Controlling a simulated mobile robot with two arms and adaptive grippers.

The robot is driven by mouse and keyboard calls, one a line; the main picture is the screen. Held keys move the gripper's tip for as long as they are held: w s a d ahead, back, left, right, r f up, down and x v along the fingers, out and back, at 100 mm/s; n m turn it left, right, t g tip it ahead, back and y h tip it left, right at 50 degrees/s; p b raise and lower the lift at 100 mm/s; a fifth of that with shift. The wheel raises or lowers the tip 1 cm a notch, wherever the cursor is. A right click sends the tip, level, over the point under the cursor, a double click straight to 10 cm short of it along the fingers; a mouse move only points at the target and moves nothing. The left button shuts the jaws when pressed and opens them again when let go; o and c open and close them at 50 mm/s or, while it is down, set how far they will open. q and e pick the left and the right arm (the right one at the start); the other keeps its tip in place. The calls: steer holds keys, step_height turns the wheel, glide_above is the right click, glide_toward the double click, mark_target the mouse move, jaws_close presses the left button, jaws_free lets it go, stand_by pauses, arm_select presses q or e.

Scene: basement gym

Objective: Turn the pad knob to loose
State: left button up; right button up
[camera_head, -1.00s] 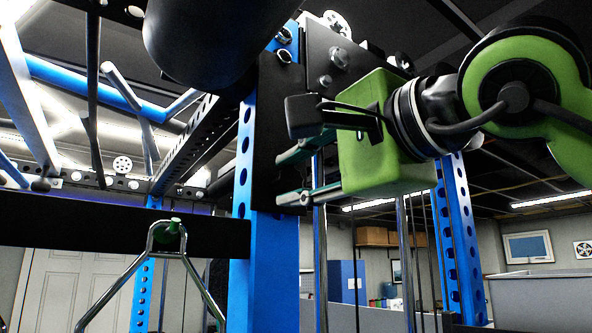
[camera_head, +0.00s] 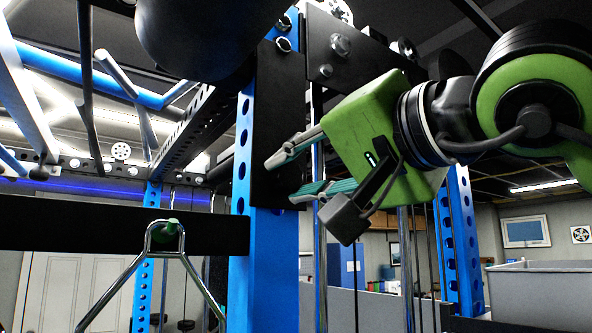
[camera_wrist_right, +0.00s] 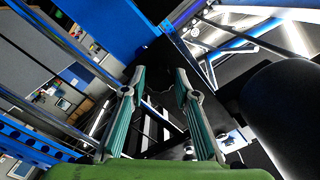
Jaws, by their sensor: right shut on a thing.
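My right gripper (camera_head: 284,180) has a green body and teal-lined fingers and reaches left to the black plate (camera_head: 266,120) on the blue upright. Its fingers are shut on the pad knob, a dark part at that plate. The knob is hard to make out against the black, and its setting cannot be read. The right wrist view shows the gripper's two fingertips (camera_wrist_right: 160,76) a small gap apart, with dark material between and beyond them. A thick black roller pad (camera_head: 205,40) hangs above left and also shows in the wrist view (camera_wrist_right: 290,105). My left gripper is out of view.
The blue upright (camera_head: 240,200) and a black crossbeam (camera_head: 110,222) stand close to the left. A metal handle (camera_head: 165,262) hangs below the beam. Thin vertical rods (camera_head: 318,250) and another blue post (camera_head: 458,235) stand behind and below the right gripper.

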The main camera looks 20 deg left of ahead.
steer(key=shift+a+f, duration=0.1)
steer(key=shift+f, duration=0.2)
steer(key=o, duration=1.1)
steer(key=shift+r, duration=0.15)
steer(key=shift+s+d, duration=0.1)
steer(key=shift+d, duration=0.1)
steer(key=shift+s+d+r, duration=0.1)
steer(key=shift+d, duration=0.05)
steer(key=v, duration=1.1)
steer(key=shift+s+d, duration=0.15)
steer(key=shift+s, duration=0.1)
